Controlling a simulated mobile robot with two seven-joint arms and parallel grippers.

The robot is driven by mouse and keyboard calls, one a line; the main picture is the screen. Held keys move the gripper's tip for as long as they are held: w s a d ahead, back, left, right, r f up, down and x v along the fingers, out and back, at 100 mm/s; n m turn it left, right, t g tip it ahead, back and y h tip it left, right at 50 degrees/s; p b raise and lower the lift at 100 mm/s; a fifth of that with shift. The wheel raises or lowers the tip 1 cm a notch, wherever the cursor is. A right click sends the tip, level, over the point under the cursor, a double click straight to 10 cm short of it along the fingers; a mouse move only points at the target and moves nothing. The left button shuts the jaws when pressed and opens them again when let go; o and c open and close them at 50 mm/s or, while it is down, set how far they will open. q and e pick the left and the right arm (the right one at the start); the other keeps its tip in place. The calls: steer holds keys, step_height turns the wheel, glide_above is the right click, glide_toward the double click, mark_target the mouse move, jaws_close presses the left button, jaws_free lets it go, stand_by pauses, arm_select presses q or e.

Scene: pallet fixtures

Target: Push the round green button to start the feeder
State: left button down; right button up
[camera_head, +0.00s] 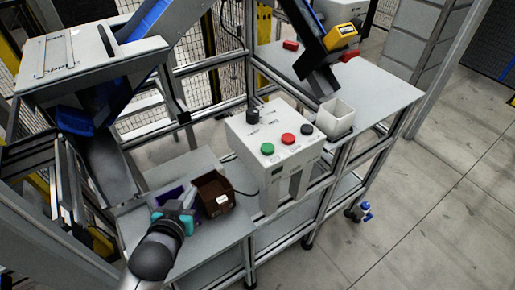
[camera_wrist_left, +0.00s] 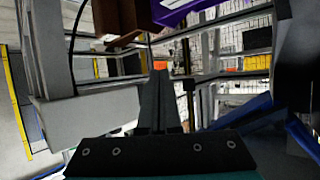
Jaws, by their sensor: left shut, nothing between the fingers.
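The round green button (camera_head: 267,149) is on the sloped top of a white control box (camera_head: 247,137) in the middle of the head view. A red button (camera_head: 288,139) and a black button (camera_head: 307,129) are in line to its right. My left gripper (camera_head: 188,198), teal and dark, is low and left of the box, by the bins and apart from the button. In the left wrist view its fingers (camera_wrist_left: 159,78) are together and empty. The green button cannot be made out in that view. My right gripper is not in view.
A brown bin (camera_head: 212,194) and a purple bin (camera_head: 170,194) stand beside my left gripper, on a grey shelf (camera_head: 215,238). A black knob (camera_head: 253,115) rises behind the green button. A white container (camera_head: 335,118) is right of the box. The space above the buttons looks clear.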

arm_select(q)
steer(key=w+d+r+m+t+h, duration=0.35)
steer(key=r+t+h, duration=0.2)
steer(key=r, duration=0.25)
steer(key=s+d+r+m+g+h, duration=0.3)
steer(key=m+h, duration=0.4)
steer(key=h, duration=0.5)
steer(key=shift+s+d+r+g+h, duration=0.35)
steer(key=shift+s+d+g, duration=0.25)
steer(key=shift+d+g, duration=0.55)
steer(key=shift+a, duration=0.1)
step_height(320, 180, up, 4)
glide_above(258, 156)
step_height(258, 156, down, 3)
steer(key=shift+r+b, duration=0.1)
steer(key=shift+b, duration=0.3)
steer(key=shift+f+b, duration=0.3)
steer(key=shift+f, duration=0.5)
